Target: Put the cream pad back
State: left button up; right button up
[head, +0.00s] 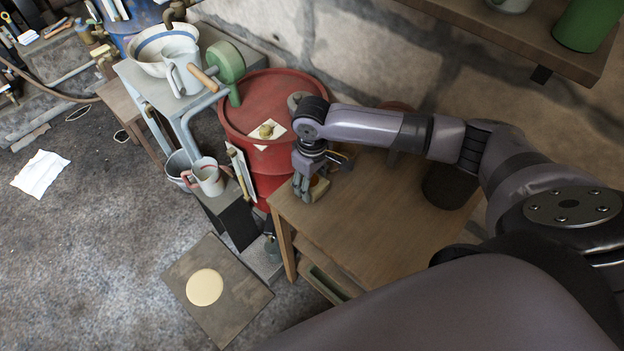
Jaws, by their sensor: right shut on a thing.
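A flat, round cream pad (205,287) lies on a dark brown square board (178,263) at the lower left, well apart from my right gripper. My right gripper (307,191) points down at the far left corner of the wooden table. It is shut on a small tan thing (319,188), which is partly hidden by the fingers. I cannot tell whether this thing touches the tabletop. My left gripper is not in view.
The wooden tabletop (385,215) is mostly clear. A red drum (265,95) with a pale sheet (279,127) and a brass piece (266,131) on top stands behind it. A red-handled mug (208,178) stands left. A shelf (480,22) overhangs the upper right.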

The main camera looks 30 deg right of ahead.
aim_at(312, 182)
jog(key=shift+f, duration=0.1)
jog(key=o, duration=1.3)
jog(key=shift+c, duration=0.2)
notch_tip(312, 182, up, 12)
